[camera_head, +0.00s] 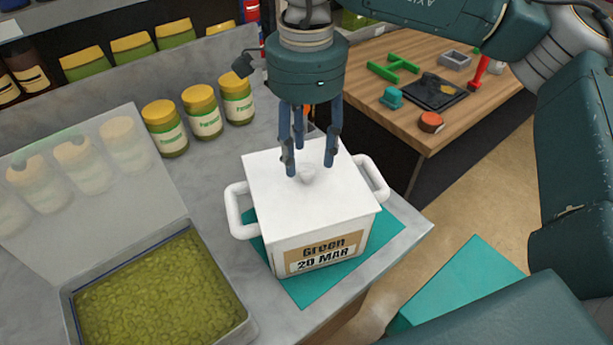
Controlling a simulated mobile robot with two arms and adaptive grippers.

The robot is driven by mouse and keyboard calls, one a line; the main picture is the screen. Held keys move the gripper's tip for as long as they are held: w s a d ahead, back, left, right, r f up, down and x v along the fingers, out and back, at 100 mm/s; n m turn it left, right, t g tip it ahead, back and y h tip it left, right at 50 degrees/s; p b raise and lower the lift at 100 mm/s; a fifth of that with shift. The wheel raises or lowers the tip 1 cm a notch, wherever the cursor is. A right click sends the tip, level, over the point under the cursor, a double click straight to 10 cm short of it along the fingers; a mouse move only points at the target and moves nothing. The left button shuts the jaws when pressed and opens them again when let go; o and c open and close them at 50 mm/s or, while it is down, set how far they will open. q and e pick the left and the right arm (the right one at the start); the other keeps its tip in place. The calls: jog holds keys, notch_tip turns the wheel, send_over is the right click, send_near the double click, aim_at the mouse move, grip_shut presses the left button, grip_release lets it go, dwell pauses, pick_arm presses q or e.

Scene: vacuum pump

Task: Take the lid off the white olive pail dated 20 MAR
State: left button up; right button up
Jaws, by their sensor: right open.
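The white pail (290,257) stands upright on a teal mat, with a label reading "Green 20 MAR" on its front and a loop handle on each side. My right gripper (310,168) points down over the lid. I cannot tell whether the fingertips touch the lid. My left gripper is not in view.
An open tray of green olives (243,318) with a raised clear cover is at the lower left. Several yellow-lidded jars (202,112) stand behind the pail. A wooden table (455,120) with small items is at the upper right. The counter edge is close to the pail's right.

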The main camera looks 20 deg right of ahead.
aim_at(307, 167)
notch_tip(307, 167, down, 4)
jog(key=shift+r+p, duration=0.2)
jog(key=shift+p, duration=0.75)
jog(key=shift+w+d+f, duration=0.1)
jog(key=shift+f, duration=0.55)
grip_shut()
